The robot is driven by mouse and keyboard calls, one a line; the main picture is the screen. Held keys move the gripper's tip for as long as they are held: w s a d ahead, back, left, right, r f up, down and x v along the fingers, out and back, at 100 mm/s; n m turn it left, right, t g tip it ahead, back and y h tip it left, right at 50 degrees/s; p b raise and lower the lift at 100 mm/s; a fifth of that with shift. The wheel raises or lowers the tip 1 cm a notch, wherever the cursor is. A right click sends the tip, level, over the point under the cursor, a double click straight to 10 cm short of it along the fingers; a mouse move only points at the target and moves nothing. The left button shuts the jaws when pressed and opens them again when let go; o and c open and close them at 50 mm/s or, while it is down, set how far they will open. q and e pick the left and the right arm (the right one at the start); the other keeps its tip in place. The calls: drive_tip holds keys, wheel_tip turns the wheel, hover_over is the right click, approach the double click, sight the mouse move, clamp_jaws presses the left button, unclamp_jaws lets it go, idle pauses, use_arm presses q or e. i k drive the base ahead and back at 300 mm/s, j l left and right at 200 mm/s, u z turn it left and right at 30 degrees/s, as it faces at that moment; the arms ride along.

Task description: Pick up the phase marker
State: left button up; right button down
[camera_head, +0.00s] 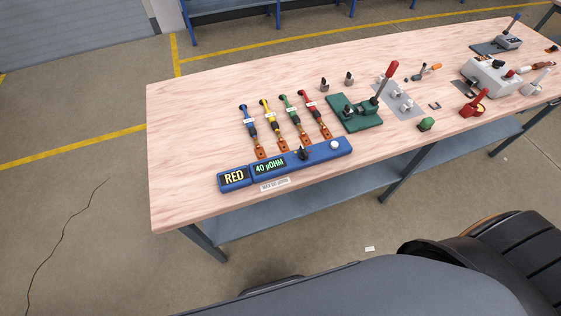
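No single thing is clearly recognisable as the phase marker. On the wooden table (195,150) lie several coloured leads with white tags and copper ends: a blue lead (251,131), a yellow lead (271,121), a green lead (293,115) and a red lead (313,112). In front of them is a blue meter bar (318,154) with a black knob and a white button. Its displays read "RED" (234,177) and "40 µOHM" (270,167). Neither of my grippers is in view.
A green base (362,119) with a red-handled lever stands right of the leads. Two small dark-topped parts (325,84) stand behind. A green knob (427,124), a red clamp-like part (475,104) and a grey box (490,76) are further right. The table's left end is bare.

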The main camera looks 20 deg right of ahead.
sight(408, 105)
drive_tip(key=k+l+z, duration=0.15)
drive_tip(key=l+z, duration=0.15)
drive_tip(key=l, duration=0.15)
drive_tip(key=k+l+z, duration=0.25)
drive_tip(key=l, duration=0.25)
drive_tip(key=l+z, duration=0.3)
drive_tip(key=l, duration=0.2)
